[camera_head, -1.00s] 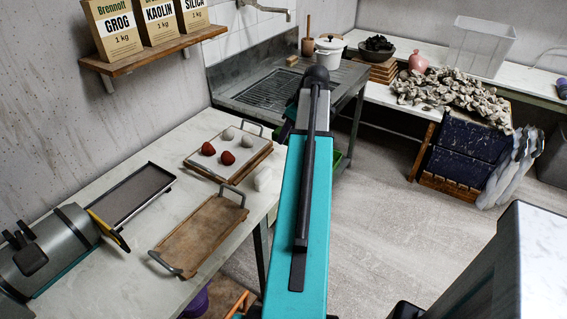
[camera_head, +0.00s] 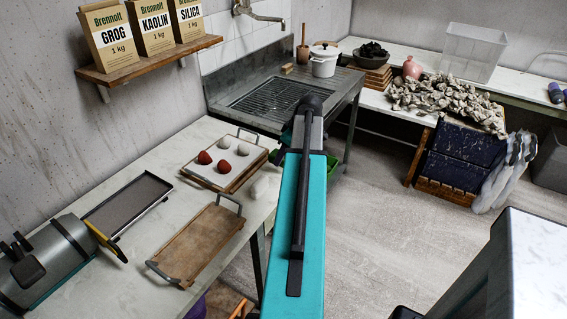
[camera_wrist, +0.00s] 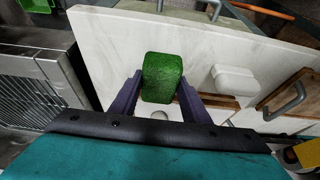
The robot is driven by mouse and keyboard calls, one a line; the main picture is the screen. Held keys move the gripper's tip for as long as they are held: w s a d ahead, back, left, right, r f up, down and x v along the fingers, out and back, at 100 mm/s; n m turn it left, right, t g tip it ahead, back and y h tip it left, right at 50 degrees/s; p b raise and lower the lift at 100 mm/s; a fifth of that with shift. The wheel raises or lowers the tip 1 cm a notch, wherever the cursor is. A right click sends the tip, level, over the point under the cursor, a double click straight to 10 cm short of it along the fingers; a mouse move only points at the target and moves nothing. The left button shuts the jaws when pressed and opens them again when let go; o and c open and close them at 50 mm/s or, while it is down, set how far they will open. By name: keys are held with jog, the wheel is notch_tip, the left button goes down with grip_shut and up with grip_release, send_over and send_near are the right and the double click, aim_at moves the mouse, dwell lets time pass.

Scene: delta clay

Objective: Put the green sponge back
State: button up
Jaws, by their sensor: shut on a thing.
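The green sponge (camera_wrist: 162,76) is a thick, rounded block in the middle of the wrist view. My gripper (camera_wrist: 160,84) is shut on it, with one purple finger on each side. The sponge is held over the pale worktop (camera_wrist: 112,45). In the head view, my own teal arm hides the sponge and the fingertips.
The worktop holds a tray of red and white balls (camera_head: 228,147), a white lump (camera_head: 265,187), a brown board with handles (camera_head: 200,243) and a dark tray (camera_head: 128,203). The metal sink (camera_head: 262,95) has a tan block (camera_head: 287,69) and a white pot (camera_head: 324,60).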

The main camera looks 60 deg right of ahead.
jog(key=shift+f+p, duration=0.3)
jog(key=shift+f, duration=1.55)
jog(key=shift+f, duration=0.15)
jog(key=o, duration=0.9)
jog(key=shift+o, duration=0.2)
jog(key=b+v, duration=0.1)
jog(key=v, duration=1.1)
jog(key=shift+b, duration=0.3)
